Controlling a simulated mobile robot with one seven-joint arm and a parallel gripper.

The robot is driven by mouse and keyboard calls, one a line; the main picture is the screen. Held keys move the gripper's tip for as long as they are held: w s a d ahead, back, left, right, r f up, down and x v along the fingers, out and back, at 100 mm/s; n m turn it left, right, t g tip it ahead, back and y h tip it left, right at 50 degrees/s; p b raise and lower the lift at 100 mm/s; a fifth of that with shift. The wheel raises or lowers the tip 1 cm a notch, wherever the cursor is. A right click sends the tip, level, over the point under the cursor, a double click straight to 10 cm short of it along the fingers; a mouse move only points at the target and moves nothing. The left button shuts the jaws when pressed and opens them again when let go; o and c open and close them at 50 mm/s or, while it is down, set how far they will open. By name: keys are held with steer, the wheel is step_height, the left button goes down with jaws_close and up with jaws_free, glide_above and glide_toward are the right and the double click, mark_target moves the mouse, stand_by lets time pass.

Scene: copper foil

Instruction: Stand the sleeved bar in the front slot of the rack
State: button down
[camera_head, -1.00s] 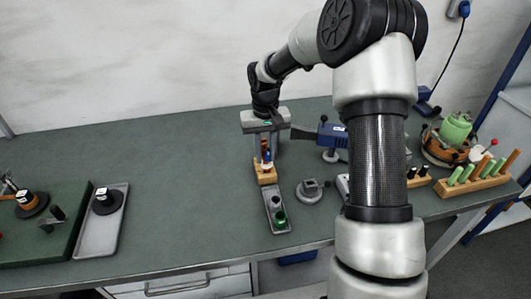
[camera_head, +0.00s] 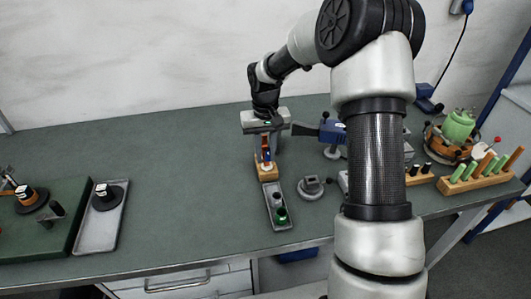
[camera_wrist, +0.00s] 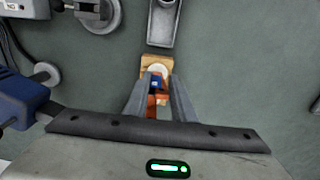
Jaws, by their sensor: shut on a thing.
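My gripper (camera_head: 264,153) is above the small wooden rack (camera_head: 267,171) at mid-table, fingers pointing down. It is shut on an upright bar (camera_head: 266,155) with orange-brown, blue and white parts, which I take for the sleeved bar. In the wrist view the fingers (camera_wrist: 160,100) stand either side of the bar (camera_wrist: 155,82), and the rack (camera_wrist: 147,65) lies just past them with a white round part at its top. The fingers hide much of the bar. I cannot tell whether its lower end is in a slot, touching or above the rack.
A narrow grey tray (camera_head: 277,221) with a green piece lies in front of the rack. A round grey fixture (camera_head: 311,187) stands to its right, and a blue device (camera_head: 331,131) behind that. A grey tray (camera_head: 95,238) is far left. Table between is clear.

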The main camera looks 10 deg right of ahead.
steer(key=shift+a+f, duration=0.1)
steer(key=shift+f, duration=0.05)
steer(key=c, duration=1.4)
jaws_free()
steer(key=shift+c, duration=0.2)
step_height(320, 180, up, 18)
steer(key=p, duration=0.1)
steer(key=shift+f, duration=0.25)
steer(key=o, duration=0.3)
